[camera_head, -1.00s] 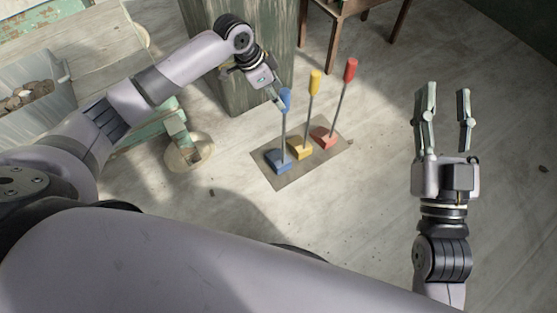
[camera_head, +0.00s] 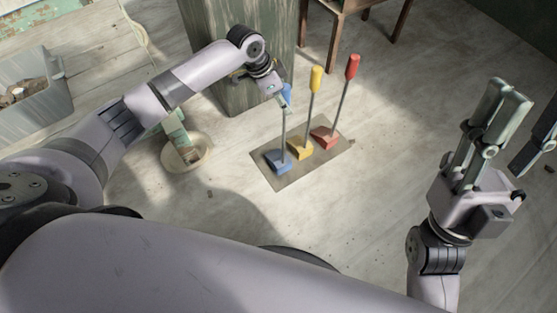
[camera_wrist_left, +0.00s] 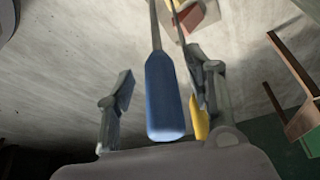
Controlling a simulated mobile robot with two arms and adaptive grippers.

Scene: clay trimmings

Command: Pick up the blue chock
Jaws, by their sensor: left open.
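The blue chock (camera_head: 277,161) is a blue wedge with a thin upright rod and a blue handle (camera_head: 287,92). It stands on a brown floor mat (camera_head: 290,182). My left gripper (camera_head: 282,100) is at the handle, partly covering it. In the left wrist view the blue handle (camera_wrist_left: 163,95) lies between the two fingers of the open left gripper (camera_wrist_left: 160,85). I cannot tell whether a finger touches it. My right gripper (camera_head: 525,125) is open and empty at the far right, away from the chocks.
A yellow chock (camera_head: 300,149) and a red chock (camera_head: 324,137) stand on the same mat, right of the blue one. A worn green cabinet (camera_head: 240,60) is behind my left gripper. A grey bin (camera_head: 45,100) is at left. The floor toward the right is clear.

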